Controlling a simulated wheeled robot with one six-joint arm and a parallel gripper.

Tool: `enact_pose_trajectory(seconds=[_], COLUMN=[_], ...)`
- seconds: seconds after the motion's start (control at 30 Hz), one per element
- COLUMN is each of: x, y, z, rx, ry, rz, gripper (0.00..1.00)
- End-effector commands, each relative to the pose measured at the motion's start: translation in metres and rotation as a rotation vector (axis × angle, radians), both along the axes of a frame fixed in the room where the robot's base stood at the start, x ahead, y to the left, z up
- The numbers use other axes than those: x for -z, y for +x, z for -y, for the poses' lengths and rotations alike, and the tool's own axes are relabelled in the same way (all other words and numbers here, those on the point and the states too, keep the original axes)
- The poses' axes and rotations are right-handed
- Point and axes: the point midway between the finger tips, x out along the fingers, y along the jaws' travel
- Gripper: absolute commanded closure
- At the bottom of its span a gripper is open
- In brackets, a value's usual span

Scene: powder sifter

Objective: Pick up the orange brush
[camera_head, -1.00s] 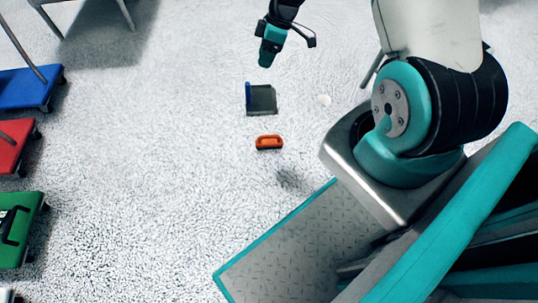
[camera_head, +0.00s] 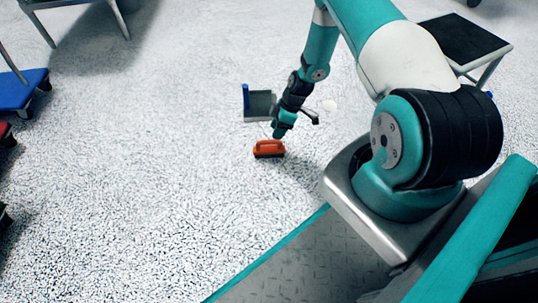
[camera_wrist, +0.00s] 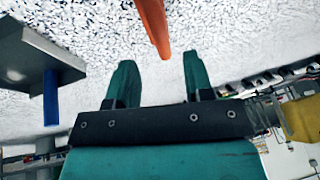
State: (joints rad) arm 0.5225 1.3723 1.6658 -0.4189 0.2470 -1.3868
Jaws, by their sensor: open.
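The orange brush (camera_head: 268,149) lies on the speckled floor in the head view, its handle on top. My gripper (camera_head: 280,135) is just above and beside it, at its upper right in that view. In the wrist view, my gripper's two teal fingers (camera_wrist: 158,85) stand apart with nothing between them. An orange part of the brush (camera_wrist: 153,22) shows beyond the fingertips, at the top of the picture. I cannot tell whether a finger touches the brush.
A grey dustpan (camera_head: 260,106) with a blue edge lies behind the brush; it also shows in the wrist view (camera_wrist: 35,58). A blue wheeled platform (camera_head: 22,90) stands at the left. The floor left of the brush is clear.

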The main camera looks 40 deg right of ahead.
Motion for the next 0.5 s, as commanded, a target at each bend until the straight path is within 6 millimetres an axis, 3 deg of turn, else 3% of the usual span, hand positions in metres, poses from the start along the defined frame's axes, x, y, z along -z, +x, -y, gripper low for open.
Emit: enact_pose_trajectory(seconds=[0.03,0.27,0.5], x=[0.008,0.017,0.046], y=[0.0,0.001,0.003], z=[-0.003,-0.008,-0.022], rx=[0.0,0.001,-0.001], ry=[0.001,0.001,0.001], rz=[-0.001,-0.001,-0.001], gripper=[0.53,0.53,0.53])
